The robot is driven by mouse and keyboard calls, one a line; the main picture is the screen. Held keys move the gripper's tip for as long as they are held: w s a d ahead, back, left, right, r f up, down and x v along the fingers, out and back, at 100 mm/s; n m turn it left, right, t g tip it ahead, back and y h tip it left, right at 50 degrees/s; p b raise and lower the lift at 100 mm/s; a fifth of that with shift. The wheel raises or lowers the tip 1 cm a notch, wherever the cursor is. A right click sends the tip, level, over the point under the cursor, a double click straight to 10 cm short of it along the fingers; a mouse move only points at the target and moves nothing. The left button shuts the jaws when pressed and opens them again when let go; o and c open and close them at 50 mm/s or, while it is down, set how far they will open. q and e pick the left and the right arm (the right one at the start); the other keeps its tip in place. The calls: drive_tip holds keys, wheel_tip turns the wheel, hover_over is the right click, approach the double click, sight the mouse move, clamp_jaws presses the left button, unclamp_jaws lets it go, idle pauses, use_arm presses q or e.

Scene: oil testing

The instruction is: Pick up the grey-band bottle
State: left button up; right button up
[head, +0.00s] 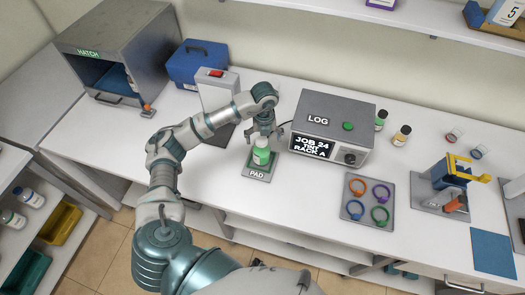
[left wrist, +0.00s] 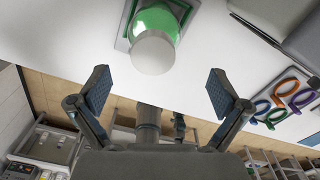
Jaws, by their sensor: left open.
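My left gripper (head: 264,129) is beside the far side of a green bottle with a whitish cap (head: 261,152), which stands upright on the small plate marked PAD (head: 257,174). In the left wrist view the left gripper's fingers (left wrist: 158,92) are wide apart with nothing between them. The green bottle (left wrist: 154,38) is beyond the fingertips, roughly centred and not touched. I cannot make out a grey band on any bottle. Two small bottles (head: 401,136) (head: 380,120), banded yellowish and green, stand right of the LOG box.
The LOG box (head: 333,110) stands right of the pad. A tray of coloured rings (head: 346,212) lies in front of it. A blue and yellow fixture (head: 455,172) stands further right. The HATCH box (head: 128,46) is at the back left. More bottles (head: 30,199) stand on the lower left shelf.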

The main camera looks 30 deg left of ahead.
sight(262, 141)
use_arm(q)
drive_tip(key=f, duration=0.2)
drive_tip(key=a+f, duration=0.1)
drive_tip(key=shift+w+f+p, duration=0.15)
drive_tip(key=shift+f+p, duration=0.2)
drive_tip(key=shift+p, duration=0.05)
drive_tip(key=f, duration=0.2)
drive_tip(key=f+p, duration=0.1)
drive_tip(key=shift+w+a+f, duration=0.2)
drive_tip(key=shift+a+f, duration=0.1)
drive_tip(key=shift+d+f, duration=0.1)
drive_tip(key=shift+f, duration=0.25)
drive_tip(key=c, duration=1.8)
use_arm(e)
drive_tip(key=shift+w+r, duration=0.85)
drive_tip(key=shift+r, duration=0.2)
use_arm(q)
drive_tip(key=shift+o, duration=0.2)
drive_tip(key=shift+r, duration=0.1)
